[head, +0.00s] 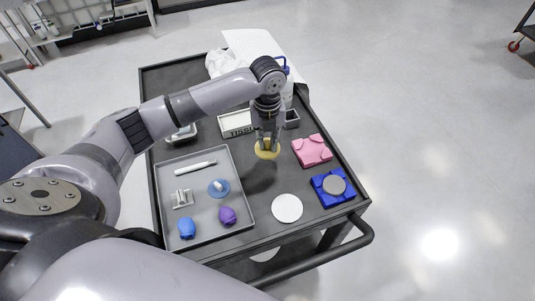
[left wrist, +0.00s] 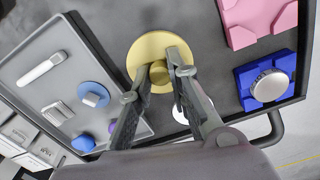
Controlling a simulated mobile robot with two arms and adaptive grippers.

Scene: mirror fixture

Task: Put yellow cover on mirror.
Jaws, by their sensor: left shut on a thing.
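My left gripper (head: 267,143) is shut on the yellow cover (head: 260,154), a round disc with a small knob, and holds it over the middle of the cart. In the left wrist view the two fingertips (left wrist: 171,72) close on the knob of the yellow cover (left wrist: 143,50). A round grey disc, which looks like the mirror (head: 334,185), sits on a blue fixture (head: 322,196) at the cart's right front corner. The mirror (left wrist: 270,85) and blue fixture (left wrist: 244,78) lie right of the gripper in the left wrist view, apart from the cover. My right gripper is not visible.
A pink block (head: 312,151) lies behind the blue fixture. A white disc (head: 287,208) lies near the front edge. A grey tray (head: 200,210) at left holds a blue knobbed disc, a blue piece, a purple piece and metal parts.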

